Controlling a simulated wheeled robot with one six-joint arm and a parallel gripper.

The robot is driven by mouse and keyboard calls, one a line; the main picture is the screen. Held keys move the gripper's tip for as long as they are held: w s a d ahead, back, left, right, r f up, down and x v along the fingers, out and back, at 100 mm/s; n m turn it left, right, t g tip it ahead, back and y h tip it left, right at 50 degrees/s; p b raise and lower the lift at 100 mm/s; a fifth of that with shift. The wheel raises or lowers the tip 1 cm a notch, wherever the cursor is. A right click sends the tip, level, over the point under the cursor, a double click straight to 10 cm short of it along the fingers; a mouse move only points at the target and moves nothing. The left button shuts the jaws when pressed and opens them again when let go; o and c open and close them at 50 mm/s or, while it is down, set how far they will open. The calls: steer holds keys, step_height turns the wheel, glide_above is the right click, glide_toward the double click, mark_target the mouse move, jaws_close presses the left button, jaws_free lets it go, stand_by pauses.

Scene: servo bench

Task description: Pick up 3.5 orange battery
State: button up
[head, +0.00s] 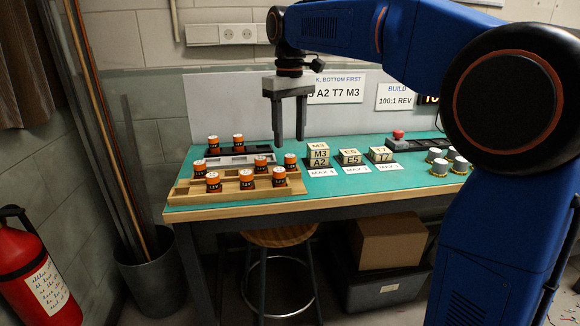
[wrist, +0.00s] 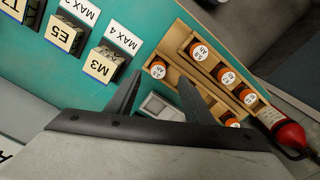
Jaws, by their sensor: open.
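Several orange batteries with dark lower bands and pale tops stand upright. In the head view, three are in the front row of the wooden rack (head: 235,189), such as the front-left battery (head: 213,183), the front-middle battery (head: 247,180) and the front-right battery (head: 279,177). Others stand behind, including one at the rack's right (head: 290,162). Two more stand at the grey tray (head: 225,159). Labels are too small to read as 3.5. My gripper (head: 289,139) is open and empty, pointing down above and behind the rack. The wrist view shows its fingers (wrist: 160,80) apart, with a battery (wrist: 157,70) near one tip.
Lettered blocks (head: 351,157) stand right of the rack, with a red button (head: 398,134) and silver-topped knobs (head: 439,166) farther right. A sign panel (head: 230,100) stands behind the bench. A stool (head: 279,237) is below; a fire extinguisher (head: 35,275) is at the left.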

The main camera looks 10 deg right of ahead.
mark_target(290, 156)
steer(key=shift+w+d+f, duration=0.1)
steer(key=shift+f, duration=3.4)
jaws_close()
